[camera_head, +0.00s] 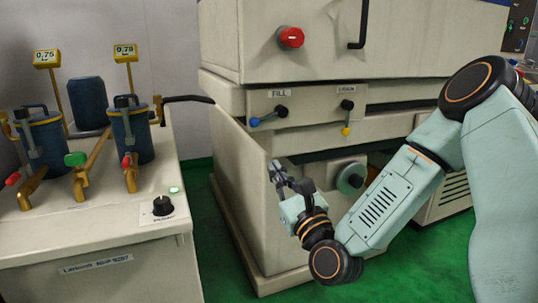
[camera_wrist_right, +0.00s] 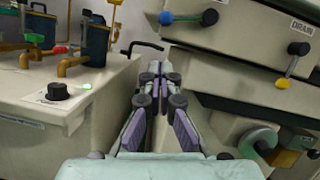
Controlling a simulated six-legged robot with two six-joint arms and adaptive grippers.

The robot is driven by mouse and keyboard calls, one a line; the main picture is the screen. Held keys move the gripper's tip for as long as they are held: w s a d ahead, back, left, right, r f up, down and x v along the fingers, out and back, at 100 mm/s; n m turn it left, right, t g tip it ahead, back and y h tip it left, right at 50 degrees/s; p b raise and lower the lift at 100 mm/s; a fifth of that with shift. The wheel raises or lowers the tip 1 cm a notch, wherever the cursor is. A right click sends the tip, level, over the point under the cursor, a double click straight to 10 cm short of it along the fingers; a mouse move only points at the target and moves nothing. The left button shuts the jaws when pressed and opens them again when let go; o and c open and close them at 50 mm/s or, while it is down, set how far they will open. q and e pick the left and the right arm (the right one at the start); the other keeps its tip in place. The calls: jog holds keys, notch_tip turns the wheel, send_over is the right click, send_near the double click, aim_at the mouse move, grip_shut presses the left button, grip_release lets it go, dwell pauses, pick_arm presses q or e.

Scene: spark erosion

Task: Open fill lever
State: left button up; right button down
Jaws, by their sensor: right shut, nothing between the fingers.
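The fill lever (camera_head: 268,117) is on the machine's front panel under the FILL label, with a black pivot and a blue knob at its lower left end. In the right wrist view the blue knob (camera_wrist_right: 166,18) shows at the top, just above the fingers. My right gripper (camera_head: 275,172) is shut and empty, below the fill lever and apart from it, in front of the machine's lower body. It also shows in the right wrist view (camera_wrist_right: 160,72), fingers together. My left gripper is not in view.
The drain lever (camera_head: 346,117) with a yellow knob is right of the fill lever. A red knob (camera_head: 291,37) sits above. A filter unit (camera_head: 95,235) with blue canisters and brass pipes stands at left; its black handle (camera_head: 187,99) extends toward the machine. Green floor shows between them.

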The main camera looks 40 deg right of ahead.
aim_at(254, 131)
notch_tip(254, 131, up, 8)
jog(key=a+r+p, duration=0.1)
jog(key=a+p, duration=0.1)
jog(key=p, duration=0.6)
notch_tip(254, 131, down, 6)
jog(key=w+d+m+g+p, duration=0.1)
jog(key=d+m+g+p, duration=0.1)
jog(key=g, duration=0.4)
jog(key=r+b+x, duration=0.1)
jog(key=b+x, duration=0.1)
jog(key=x, duration=0.8)
jog(key=r, duration=0.3)
jog(key=shift+s+a+r, duration=0.25)
jog(key=shift+s+r, duration=0.1)
jog(key=shift+w+h, duration=0.1)
jog(key=shift+h, duration=0.2)
jog(key=shift+f, duration=0.1)
